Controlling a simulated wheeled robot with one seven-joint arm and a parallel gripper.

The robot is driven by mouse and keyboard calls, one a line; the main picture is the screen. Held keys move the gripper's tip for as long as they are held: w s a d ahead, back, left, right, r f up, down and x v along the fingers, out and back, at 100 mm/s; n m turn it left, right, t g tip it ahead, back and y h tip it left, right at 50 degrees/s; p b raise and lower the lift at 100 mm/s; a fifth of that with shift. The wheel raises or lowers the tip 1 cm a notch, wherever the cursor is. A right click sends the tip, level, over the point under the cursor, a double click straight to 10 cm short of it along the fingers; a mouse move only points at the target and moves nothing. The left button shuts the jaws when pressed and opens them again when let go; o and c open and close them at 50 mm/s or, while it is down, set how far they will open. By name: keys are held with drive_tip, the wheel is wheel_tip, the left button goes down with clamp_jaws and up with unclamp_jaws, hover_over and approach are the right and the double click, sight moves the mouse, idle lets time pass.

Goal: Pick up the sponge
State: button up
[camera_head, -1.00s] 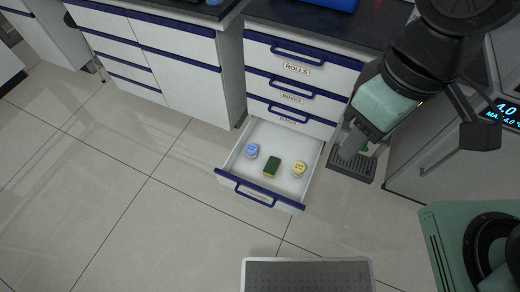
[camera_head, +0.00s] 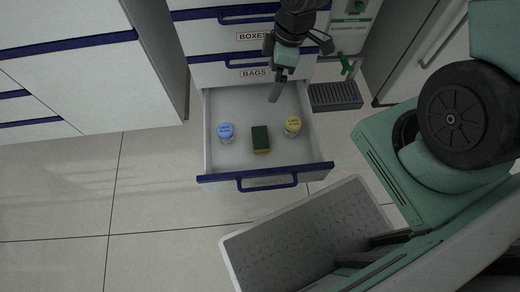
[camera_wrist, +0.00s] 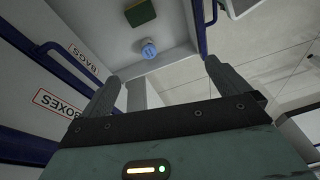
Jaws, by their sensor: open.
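The sponge (camera_head: 260,139) is dark green with a yellow edge. It lies flat in the open bottom drawer (camera_head: 212,165), between two small jars. My gripper (camera_head: 276,92) is over the back part of the drawer, behind the sponge and apart from it. In the wrist view the sponge (camera_wrist: 140,13) is at the top edge, partly cut off, beyond my gripper (camera_wrist: 163,70). The two fingers are spread with nothing between them.
A blue-lidded jar (camera_head: 226,132) stands left of the sponge and a yellow-lidded jar (camera_head: 292,125) right of it, both close. The drawer front (camera_head: 265,176) rises in front. A grey tray (camera_head: 335,97) is right of the drawer; a pale bin (camera_head: 300,225) is nearer me.

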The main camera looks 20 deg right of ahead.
drive_tip(key=n+t+y+b, duration=0.1)
drive_tip(key=n+y+b, duration=0.1)
drive_tip(key=b, duration=0.9)
approach(261, 137)
drive_tip(key=b+x, duration=0.4)
drive_tip(key=b, duration=0.1)
drive_tip(key=shift+d+f+b, duration=0.1)
drive_tip(key=shift+f+b, duration=0.2)
drive_tip(key=shift+b, duration=0.1)
drive_tip(key=b+x, duration=0.4)
drive_tip(key=x, duration=0.2)
drive_tip(key=shift+a+b, duration=0.25)
drive_tip(key=shift+b, duration=0.1)
drive_tip(key=c, duration=0.7)
